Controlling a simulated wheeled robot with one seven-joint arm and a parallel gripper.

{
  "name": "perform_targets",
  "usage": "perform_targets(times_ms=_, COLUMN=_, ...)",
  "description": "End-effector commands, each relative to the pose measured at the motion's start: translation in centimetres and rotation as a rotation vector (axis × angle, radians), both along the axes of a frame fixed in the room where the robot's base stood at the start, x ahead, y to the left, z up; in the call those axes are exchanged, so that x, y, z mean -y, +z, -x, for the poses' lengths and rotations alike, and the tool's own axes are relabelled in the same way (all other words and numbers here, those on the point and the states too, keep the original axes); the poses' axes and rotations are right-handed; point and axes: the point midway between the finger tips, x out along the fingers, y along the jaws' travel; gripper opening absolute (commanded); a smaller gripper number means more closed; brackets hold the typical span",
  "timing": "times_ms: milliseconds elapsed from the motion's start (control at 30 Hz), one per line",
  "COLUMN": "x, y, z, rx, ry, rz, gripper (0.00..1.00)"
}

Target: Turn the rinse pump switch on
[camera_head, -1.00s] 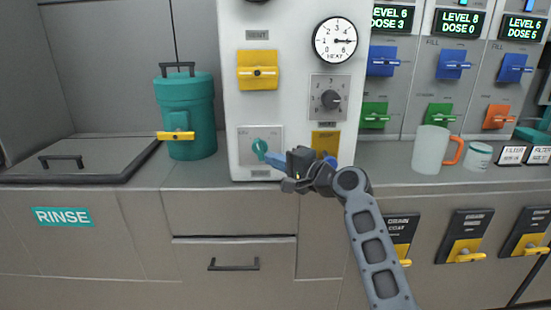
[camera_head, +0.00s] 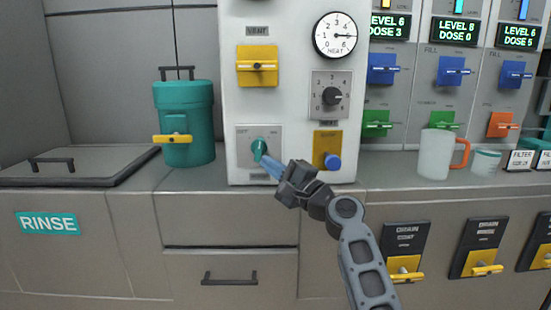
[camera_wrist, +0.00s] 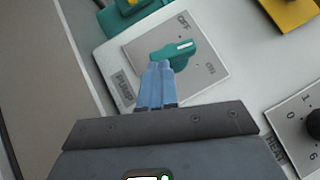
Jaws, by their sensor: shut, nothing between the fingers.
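The pump switch is a teal knob (camera_head: 259,147) on a grey plate low on the white panel. In the wrist view the knob (camera_wrist: 178,52) has a white mark at its right end, lying between the OFF and ON labels. The plate there reads PUMP. My gripper (camera_head: 263,161) is shut and empty. Its blue fingertips (camera_wrist: 160,68) lie against or just in front of the knob's lower left part, hiding a little of it; exact contact is hard to tell.
A yellow plate with a blue button (camera_head: 332,161) is just right of my gripper. A heat dial (camera_head: 331,96) and a yellow switch (camera_head: 257,66) are above. A teal canister (camera_head: 186,120) stands left. A mug (camera_head: 435,155) stands right on the counter.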

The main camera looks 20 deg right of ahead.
Motion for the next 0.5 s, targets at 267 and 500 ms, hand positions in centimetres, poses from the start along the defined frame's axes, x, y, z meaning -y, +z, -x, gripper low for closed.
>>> perform_targets(times_ms=267, x=-0.27, y=-0.55, z=-0.10, rx=0.031, ry=-0.001, rz=-0.089, gripper=0.00)
perform_targets(times_ms=500, x=-0.48, y=-0.65, z=-0.18, rx=0.053, ry=-0.001, rz=-0.156, gripper=0.00)
